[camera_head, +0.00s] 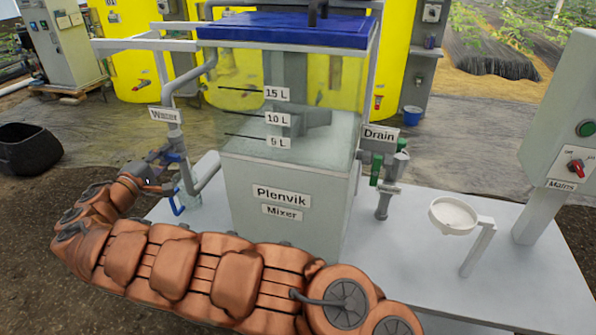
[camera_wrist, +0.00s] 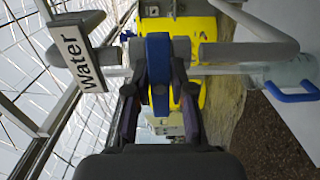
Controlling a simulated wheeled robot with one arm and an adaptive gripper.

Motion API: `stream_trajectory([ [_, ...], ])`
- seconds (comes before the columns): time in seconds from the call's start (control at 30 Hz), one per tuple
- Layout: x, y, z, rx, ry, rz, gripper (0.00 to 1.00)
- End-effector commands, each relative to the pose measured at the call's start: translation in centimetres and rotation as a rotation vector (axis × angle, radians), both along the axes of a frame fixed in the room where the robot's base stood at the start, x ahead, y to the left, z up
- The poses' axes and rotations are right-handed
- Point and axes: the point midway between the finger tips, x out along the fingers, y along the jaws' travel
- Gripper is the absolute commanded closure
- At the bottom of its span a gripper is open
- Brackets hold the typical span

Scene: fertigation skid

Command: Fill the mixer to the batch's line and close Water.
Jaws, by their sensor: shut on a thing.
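The Plenvik mixer (camera_head: 290,195) has a clear upper tank with 5 L, 10 L and 15 L marks. Pale liquid shows low in it, around the 5 L mark (camera_head: 272,142); I cannot tell the exact level. The Water valve's blue handle (camera_wrist: 158,72) sits on a grey pipe beside the Water sign (camera_wrist: 78,57). The handle is partly hidden in the head view (camera_head: 172,157). My gripper (camera_wrist: 160,95) is shut on this handle, a finger on each side. My gripper also shows in the head view (camera_head: 162,180), left of the mixer.
A clear vessel with a blue handle (camera_head: 177,208) stands under the Water pipe. The Drain valve (camera_head: 376,172) is on the mixer's right. A white round cup on a stand (camera_head: 453,216) and the Mains post with a red knob (camera_head: 576,168) stand further right. The bench's front right is clear.

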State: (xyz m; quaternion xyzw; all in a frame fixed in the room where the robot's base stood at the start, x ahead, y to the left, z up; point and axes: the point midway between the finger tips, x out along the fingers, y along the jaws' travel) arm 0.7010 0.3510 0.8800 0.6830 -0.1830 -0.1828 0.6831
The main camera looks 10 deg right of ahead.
Motion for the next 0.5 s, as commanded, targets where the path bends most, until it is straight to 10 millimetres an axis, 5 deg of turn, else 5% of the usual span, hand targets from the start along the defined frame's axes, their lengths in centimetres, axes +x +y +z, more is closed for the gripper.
stream_trajectory([
  [0.5,-0.01,0.00,0.45,-0.163,0.099,0.000,1.00],
])
